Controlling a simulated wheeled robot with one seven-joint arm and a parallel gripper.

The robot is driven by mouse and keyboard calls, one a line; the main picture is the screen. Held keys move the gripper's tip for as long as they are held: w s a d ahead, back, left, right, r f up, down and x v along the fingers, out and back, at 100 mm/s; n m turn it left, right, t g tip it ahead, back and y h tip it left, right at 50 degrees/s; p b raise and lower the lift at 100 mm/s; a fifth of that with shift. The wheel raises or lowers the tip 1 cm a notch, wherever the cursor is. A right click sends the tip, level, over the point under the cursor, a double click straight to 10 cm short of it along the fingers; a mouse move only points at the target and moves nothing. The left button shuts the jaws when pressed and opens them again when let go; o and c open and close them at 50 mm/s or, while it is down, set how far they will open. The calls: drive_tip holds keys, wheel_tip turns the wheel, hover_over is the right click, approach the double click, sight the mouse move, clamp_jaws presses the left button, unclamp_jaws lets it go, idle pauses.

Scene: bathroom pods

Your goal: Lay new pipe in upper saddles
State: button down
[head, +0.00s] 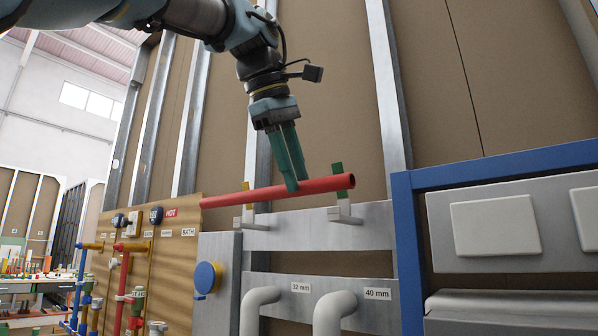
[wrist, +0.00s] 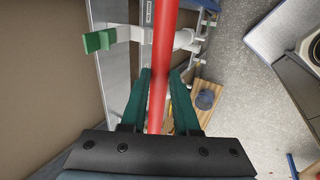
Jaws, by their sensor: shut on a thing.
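The red pipe (head: 265,193) is held roughly level, its open end toward the right. My gripper (head: 296,186) points down with green fingers shut around the pipe, right of its middle. Two grey upper saddles stick out from a metal rail: the right saddle (head: 342,214) has an upright green tab (head: 337,169), partly behind the pipe, and the left saddle (head: 248,219) is below the pipe. The pipe appears above both; I cannot tell if it touches either. In the wrist view the pipe (wrist: 163,50) runs between the fingers and crosses a white saddle arm beside a green tab (wrist: 98,42).
Below are grey bent pipes under labels 32 mm (head: 301,287) and 40 mm (head: 377,293). A blue frame (head: 402,240) with grey panels stands close on the right. A wooden board (head: 175,265) with valves and red, blue and yellow pipes is at left. Metal studs back the wall.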

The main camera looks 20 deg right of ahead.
drive_tip(key=w+d+f+p, duration=0.2)
drive_tip(key=w+d, duration=0.1)
drive_tip(key=d, duration=0.3)
drive_tip(key=shift+w+f, duration=0.15)
drive_tip(key=shift+w, duration=0.05)
idle(0.5)
idle(0.4)
drive_tip(key=c, duration=0.6)
unclamp_jaws()
drive_tip(key=shift+a, duration=0.1)
